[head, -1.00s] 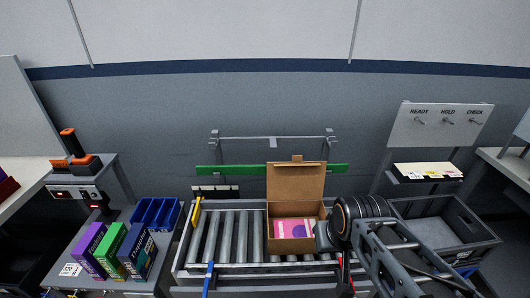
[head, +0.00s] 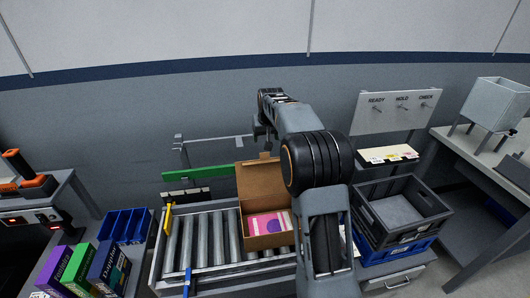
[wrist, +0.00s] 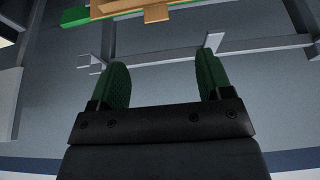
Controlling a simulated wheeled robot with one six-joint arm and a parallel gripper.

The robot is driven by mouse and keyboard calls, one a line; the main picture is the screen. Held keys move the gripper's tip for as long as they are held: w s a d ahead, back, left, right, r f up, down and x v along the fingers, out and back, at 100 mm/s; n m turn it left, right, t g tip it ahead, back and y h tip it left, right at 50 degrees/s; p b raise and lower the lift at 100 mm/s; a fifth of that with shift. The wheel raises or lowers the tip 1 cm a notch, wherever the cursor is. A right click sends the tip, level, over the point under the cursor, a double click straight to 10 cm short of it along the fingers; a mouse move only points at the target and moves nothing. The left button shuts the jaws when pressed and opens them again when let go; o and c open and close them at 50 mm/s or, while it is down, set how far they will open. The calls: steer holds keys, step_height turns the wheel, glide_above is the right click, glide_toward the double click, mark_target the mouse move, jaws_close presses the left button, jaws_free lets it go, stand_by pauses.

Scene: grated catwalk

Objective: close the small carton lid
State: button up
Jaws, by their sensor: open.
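The small brown carton (head: 266,241) stands on the roller conveyor with a pink and white item (head: 268,224) inside. Its lid (head: 258,182) stands up open at the back edge, with a small tab on top. My arm reaches over the carton's right side. My gripper (head: 264,134) is above and behind the lid, apart from it, partly hidden by my arm. In the wrist view, the gripper (wrist: 163,66) has its two green fingers spread and empty. The lid's tan edge and tab (wrist: 156,13) show at the top of that view, beyond the fingertips.
A green bar (head: 197,173) and grey rail (head: 215,141) run behind the conveyor (head: 200,240). A grey crate (head: 425,208) stands at the right. Blue bins (head: 124,225) and several upright boxes (head: 86,268) are at the left. A panel with hooks (head: 392,106) hangs behind the crate.

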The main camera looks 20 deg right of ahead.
mark_target(265, 155)
steer(key=p+x, duration=0.1)
steer(key=x, duration=0.9)
steer(key=w+d+p+x, duration=0.1)
steer(key=x, duration=0.4)
steer(key=shift+d+r+p, duration=0.1)
steer(key=shift+r+p, duration=0.1)
steer(key=shift+p, duration=0.1)
steer(key=c, duration=1.3)
steer(key=shift+f, duration=0.1)
